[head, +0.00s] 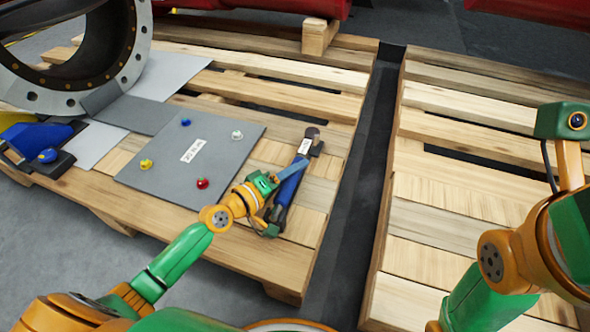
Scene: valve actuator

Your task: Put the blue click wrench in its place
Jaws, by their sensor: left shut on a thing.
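The blue click wrench (288,188) lies on the left wooden pallet, to the right of a grey board. Its blue handle points toward me, and its dark head (313,138) with a white label points away. My left gripper (281,197) is shut on the blue handle, with one finger on each side. Part of the handle is hidden by the gripper. My right arm is at the right edge, and its gripper does not show. I cannot tell which spot is the wrench's place.
The grey board (228,165) carries a label and small red, yellow, blue and white knobs. A large flanged valve ring (135,62) stands at the back left. A blue and yellow tool (38,142) lies at the left. A dark gap separates the mostly bare right pallet (440,210).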

